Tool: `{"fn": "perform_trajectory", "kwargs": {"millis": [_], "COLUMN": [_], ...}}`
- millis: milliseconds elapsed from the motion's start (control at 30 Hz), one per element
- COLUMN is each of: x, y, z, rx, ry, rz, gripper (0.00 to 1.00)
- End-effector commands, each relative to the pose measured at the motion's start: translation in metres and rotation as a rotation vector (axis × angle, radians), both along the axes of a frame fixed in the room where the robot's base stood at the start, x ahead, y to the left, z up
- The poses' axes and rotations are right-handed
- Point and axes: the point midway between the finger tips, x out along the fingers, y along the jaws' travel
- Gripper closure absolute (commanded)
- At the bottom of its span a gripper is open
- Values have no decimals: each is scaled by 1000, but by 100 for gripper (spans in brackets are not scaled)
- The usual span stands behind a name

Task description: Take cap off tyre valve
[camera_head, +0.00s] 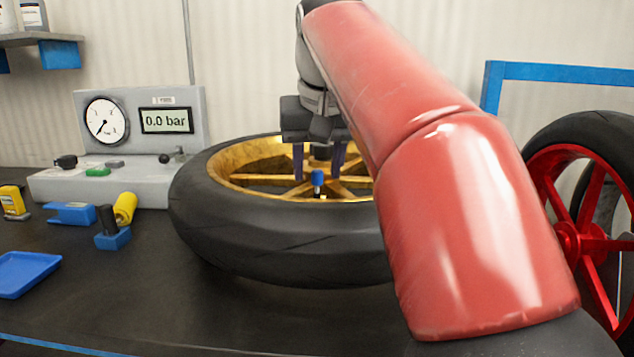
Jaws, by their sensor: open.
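The tyre (270,237) lies flat on the dark bench with its gold wheel (262,160) facing up. A small blue cap (318,177) sits upright on the valve stem at the near inner side of the rim. My gripper (318,176) points down over the wheel from above. Its two dark purple fingers are apart, one to the left and one to the right of the cap in this view. I cannot tell from this single view whether the fingers are level with the cap in depth. My red arm hides the right part of the tyre and wheel.
A grey test unit (140,140) with a dial and a 0.0 bar display stands at the back left. A blue tray (25,273), a yellow device (13,202) and a yellow cylinder (125,208) lie left. A red wheel (568,238) stands right. The bench front is clear.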

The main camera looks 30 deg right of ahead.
Motion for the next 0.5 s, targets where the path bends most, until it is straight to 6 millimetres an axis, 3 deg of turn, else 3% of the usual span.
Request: {"fn": "perform_trajectory", "kwargs": {"millis": [233,500], "x": [1,1], "y": [0,0], "z": [-2,-2], "rx": [0,0], "ry": [0,0], "rz": [0,0], "gripper": [58,92]}}
